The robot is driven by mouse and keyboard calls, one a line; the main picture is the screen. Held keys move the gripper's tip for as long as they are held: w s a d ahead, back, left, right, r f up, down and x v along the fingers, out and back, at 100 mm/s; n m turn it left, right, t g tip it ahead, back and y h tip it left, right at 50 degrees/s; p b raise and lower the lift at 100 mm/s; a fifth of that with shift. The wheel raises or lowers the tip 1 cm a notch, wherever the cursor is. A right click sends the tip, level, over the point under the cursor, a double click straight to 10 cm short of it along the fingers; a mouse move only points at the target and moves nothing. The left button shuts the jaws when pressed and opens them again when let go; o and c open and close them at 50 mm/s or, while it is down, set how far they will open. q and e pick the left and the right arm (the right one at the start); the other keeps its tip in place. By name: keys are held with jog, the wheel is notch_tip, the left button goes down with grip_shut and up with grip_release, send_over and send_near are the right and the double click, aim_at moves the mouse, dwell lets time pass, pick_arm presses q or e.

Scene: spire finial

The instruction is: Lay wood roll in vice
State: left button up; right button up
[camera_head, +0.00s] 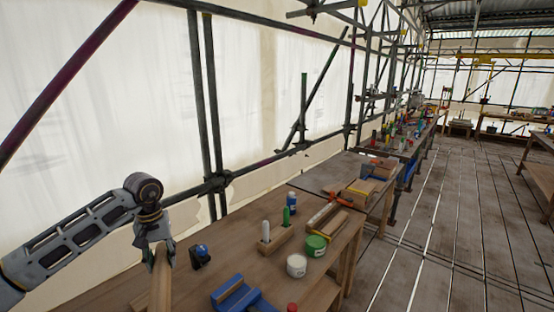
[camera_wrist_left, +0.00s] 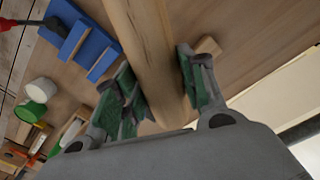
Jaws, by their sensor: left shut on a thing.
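The wood roll (camera_head: 161,285) is a pale wooden cylinder at the lower left of the head view, over the workbench. My left gripper (camera_head: 157,252) is shut on it near its upper end. In the left wrist view the wood roll (camera_wrist_left: 147,45) runs from the top edge down between the green-padded fingers of the left gripper (camera_wrist_left: 158,90). The blue vice (camera_head: 238,296) sits on the bench to the right of the roll. It also shows at the upper left of the left wrist view (camera_wrist_left: 84,43). The roll is apart from the vice. My right gripper is not in view.
The wooden workbench (camera_head: 335,243) holds a white tub (camera_head: 296,265), a green tin (camera_head: 315,246), a wooden block with upright tools (camera_head: 276,240), a blue bottle (camera_head: 291,203) and a dark blue-topped item (camera_head: 200,256). Scaffold poles (camera_head: 206,110) stand behind. Open plank floor lies to the right.

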pick_arm(q)
jog(key=shift+w+d+f+m, duration=0.3)
jog(key=shift+w+d+m, duration=0.15)
jog(key=shift+m, duration=0.15)
jog(key=s+d+f+m+b, duration=0.1)
jog(key=s+d+f, duration=0.1)
jog(key=f, duration=0.4)
jog(key=s+d+f+m+b, duration=0.1)
jog(key=s+d+f, duration=0.2)
jog(key=f, duration=0.3)
jog(key=s+d+f+m+b, duration=0.1)
jog(key=s+d+f, duration=0.1)
jog(key=d+f, duration=0.3)
jog(key=shift+s+d+f, duration=0.1)
jog(key=shift+s+f, duration=0.3)
jog(key=shift+f, duration=0.4)
jog(key=shift+s+f, duration=0.3)
jog(key=shift+f, duration=0.1)
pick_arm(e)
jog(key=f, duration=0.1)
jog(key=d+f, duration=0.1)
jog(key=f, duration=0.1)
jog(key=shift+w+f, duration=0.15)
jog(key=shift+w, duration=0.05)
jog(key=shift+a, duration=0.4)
